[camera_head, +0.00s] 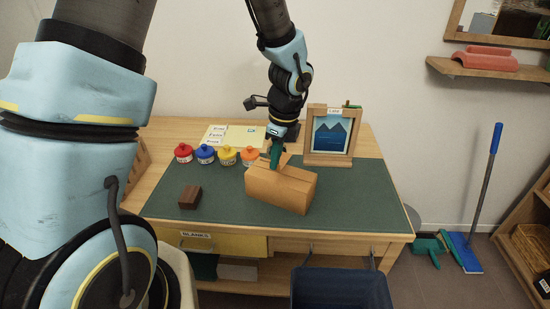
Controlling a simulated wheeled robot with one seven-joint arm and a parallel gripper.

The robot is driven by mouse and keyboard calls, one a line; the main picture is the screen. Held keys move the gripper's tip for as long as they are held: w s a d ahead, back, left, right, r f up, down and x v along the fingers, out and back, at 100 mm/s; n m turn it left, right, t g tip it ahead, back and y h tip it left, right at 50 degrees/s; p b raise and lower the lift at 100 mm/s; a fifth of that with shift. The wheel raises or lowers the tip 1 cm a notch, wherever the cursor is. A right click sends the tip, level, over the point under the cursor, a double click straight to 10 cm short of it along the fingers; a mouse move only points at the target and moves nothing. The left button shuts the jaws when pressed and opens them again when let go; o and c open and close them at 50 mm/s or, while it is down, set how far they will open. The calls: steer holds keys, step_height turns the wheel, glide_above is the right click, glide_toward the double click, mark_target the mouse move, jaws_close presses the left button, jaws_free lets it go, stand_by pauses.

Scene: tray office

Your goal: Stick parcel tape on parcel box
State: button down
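The parcel box (285,190) is a brown cardboard box on the dark green mat of the desk, a little right of the mat's middle. My gripper (275,155) points down at the box's far left top edge. A dark green part shows at its end, and I cannot tell whether it is the fingers or a held tool. A small tan piece stands beside it, perhaps a flap or tape. Whether the gripper touches the box is unclear. No parcel tape can be made out for certain.
Several paint jars (205,154) stand in a row behind the box at left. A dark wooden block (190,197) lies on the mat (345,210). A framed mountain picture (331,135) stands behind right. A dark blue chair (340,288) is at the desk's front. The mat's right side is clear.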

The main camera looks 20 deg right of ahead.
mark_target(274, 182)
steer(key=shift+f+b, duration=1.5)
steer(key=shift+f, duration=0.65)
steer(key=c, duration=0.6)
jaws_free()
steer(key=shift+c, duration=0.2)
steer(key=shift+r, duration=0.1)
step_height(274, 182, up, 6)
steer(key=p, duration=0.6)
